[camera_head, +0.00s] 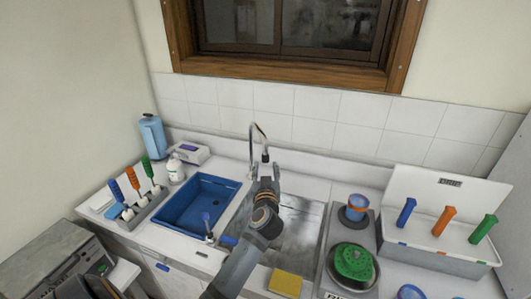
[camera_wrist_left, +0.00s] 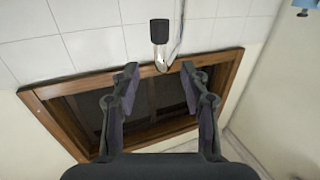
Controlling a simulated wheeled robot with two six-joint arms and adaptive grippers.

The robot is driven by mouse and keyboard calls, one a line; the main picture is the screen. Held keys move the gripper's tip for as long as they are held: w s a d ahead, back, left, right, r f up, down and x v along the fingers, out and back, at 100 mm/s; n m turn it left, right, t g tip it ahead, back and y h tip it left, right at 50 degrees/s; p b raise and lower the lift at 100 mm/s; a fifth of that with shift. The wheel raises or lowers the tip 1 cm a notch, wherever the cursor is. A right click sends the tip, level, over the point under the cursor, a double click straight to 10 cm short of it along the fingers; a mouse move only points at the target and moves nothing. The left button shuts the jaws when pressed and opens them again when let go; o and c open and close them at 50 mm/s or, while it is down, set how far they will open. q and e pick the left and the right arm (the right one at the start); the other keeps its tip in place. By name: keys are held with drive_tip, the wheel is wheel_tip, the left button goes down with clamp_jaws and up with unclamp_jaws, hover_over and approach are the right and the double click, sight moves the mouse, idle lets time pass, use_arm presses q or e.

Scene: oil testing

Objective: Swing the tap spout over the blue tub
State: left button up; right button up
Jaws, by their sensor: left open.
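The tap spout (camera_head: 259,128) is a curved metal pipe with a black tip, standing behind the sink. Its tip hangs toward the metal basin, to the right of the blue tub (camera_head: 195,203). My left gripper (camera_head: 266,172) is just below the black tip in the head view. In the left wrist view my gripper (camera_wrist_left: 159,69) has its two fingers spread apart, with the spout (camera_wrist_left: 166,57) and its black tip between and just beyond the fingertips. I cannot tell whether a finger touches the spout. My right gripper is in neither view.
The metal sink basin (camera_head: 302,232) lies right of the tub, partly behind my arm. A rack with coloured-handled tools (camera_head: 147,208) and a white bottle (camera_head: 176,169) stand on the left. A white box with coloured handles (camera_head: 440,262) stands on the right. A yellow sponge (camera_head: 286,283) lies in front.

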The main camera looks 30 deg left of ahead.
sight(265, 154)
use_arm(q)
drive_tip(key=x, duration=1)
drive_tip(key=shift+w+a+p, duration=0.15)
drive_tip(key=shift+w+p, duration=0.05)
drive_tip(key=shift+p, duration=0.1)
clamp_jaws()
drive_tip(key=shift+s, duration=0.1)
drive_tip(key=shift+f, duration=0.1)
